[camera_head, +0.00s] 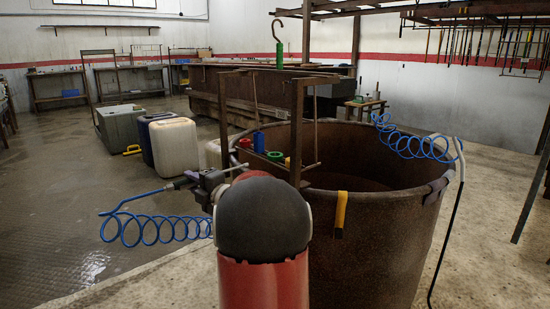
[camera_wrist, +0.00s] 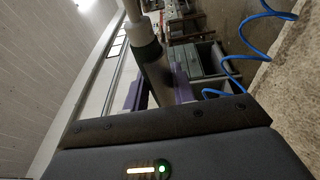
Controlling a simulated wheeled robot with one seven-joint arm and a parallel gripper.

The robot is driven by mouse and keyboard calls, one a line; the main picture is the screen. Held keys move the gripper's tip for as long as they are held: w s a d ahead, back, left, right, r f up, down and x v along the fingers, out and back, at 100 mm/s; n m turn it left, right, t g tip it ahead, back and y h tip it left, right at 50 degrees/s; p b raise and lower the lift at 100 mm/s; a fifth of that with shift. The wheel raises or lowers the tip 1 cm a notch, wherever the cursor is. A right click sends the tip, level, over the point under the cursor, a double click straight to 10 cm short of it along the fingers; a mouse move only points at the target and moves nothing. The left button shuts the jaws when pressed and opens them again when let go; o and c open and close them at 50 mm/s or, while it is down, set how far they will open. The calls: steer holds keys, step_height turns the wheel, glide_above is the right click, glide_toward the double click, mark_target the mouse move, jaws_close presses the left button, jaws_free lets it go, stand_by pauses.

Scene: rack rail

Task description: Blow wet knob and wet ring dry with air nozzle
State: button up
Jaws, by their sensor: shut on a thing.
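My gripper (camera_head: 190,180) is left of my red and black arm in the head view. It is shut on the air nozzle (camera_head: 235,169), whose thin tube points right toward the rack. In the wrist view, the nozzle's grey, green-banded body (camera_wrist: 155,75) sits between the purple fingers (camera_wrist: 158,92). A blue coiled hose (camera_head: 150,228) hangs beside my gripper. I cannot tell which are the knob and ring, or which are wet.
A large rusty tub (camera_head: 375,235) stands behind and right of my arm, with a yellow-handled tool (camera_head: 341,210) at its rim. Canisters (camera_head: 174,146) stand left on the floor. The left floor is largely clear.

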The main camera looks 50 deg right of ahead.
mark_target(171, 185)
steer(key=shift+w+a+r+p, duration=0.25)
steer(key=shift+a+r+p, duration=0.2)
steer(key=shift+a+r, duration=0.4)
steer(key=shift+w+a+r+p, duration=0.2)
steer(key=shift+a+r+p, duration=0.25)
steer(key=shift+a, duration=0.65)
steer(key=shift+w+a+r+p, duration=0.25)
steer(key=shift+a+r+p, duration=0.15)
steer(key=shift+a+r, duration=0.45)
steer(key=shift+a+f, duration=0.1)
steer(key=shift+f, duration=0.05)
